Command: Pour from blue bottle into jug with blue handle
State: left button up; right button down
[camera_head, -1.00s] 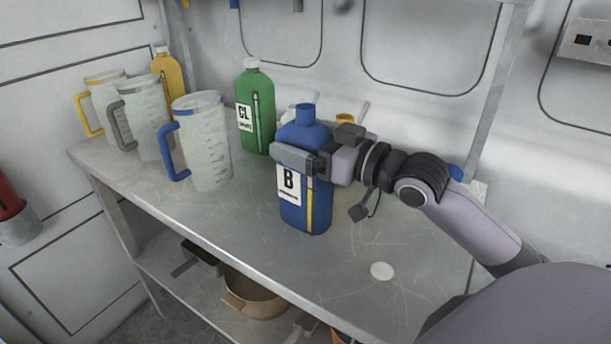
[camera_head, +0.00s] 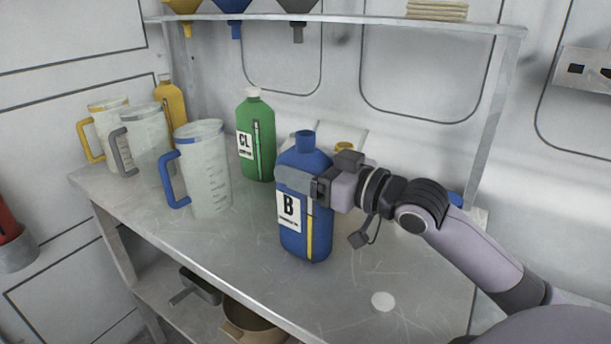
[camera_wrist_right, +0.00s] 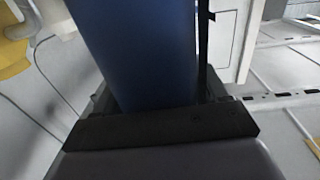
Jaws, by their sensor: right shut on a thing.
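The blue bottle (camera_head: 303,235) with a white "B" label stands upright over the middle of the bench. Its blue neck shows no white cap. My right gripper (camera_head: 296,182) is shut around its upper body from the right; the bottle also fills the middle of the right wrist view (camera_wrist_right: 140,50). I cannot tell if the bottle's base touches the bench. The jug with the blue handle (camera_head: 210,180) stands upright on the bench, left of the bottle and apart from it. Its handle points left, and it looks clear and empty. My left gripper is not in view.
A grey-handled jug (camera_head: 147,140) and a yellow-handled jug (camera_head: 105,120) stand left of the blue-handled one. A green bottle (camera_head: 257,140) and a yellow bottle (camera_head: 166,95) stand behind. A white disc (camera_head: 383,301) lies near the front. Funnels (camera_head: 236,8) hang from the shelf above.

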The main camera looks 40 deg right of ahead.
pick_arm(q)
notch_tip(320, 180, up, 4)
jog(key=p, duration=0.3)
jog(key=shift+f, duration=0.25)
pick_arm(e)
notch_tip(320, 180, up, 20)
jog(key=shift+f, duration=0.15)
dwell(0.6)
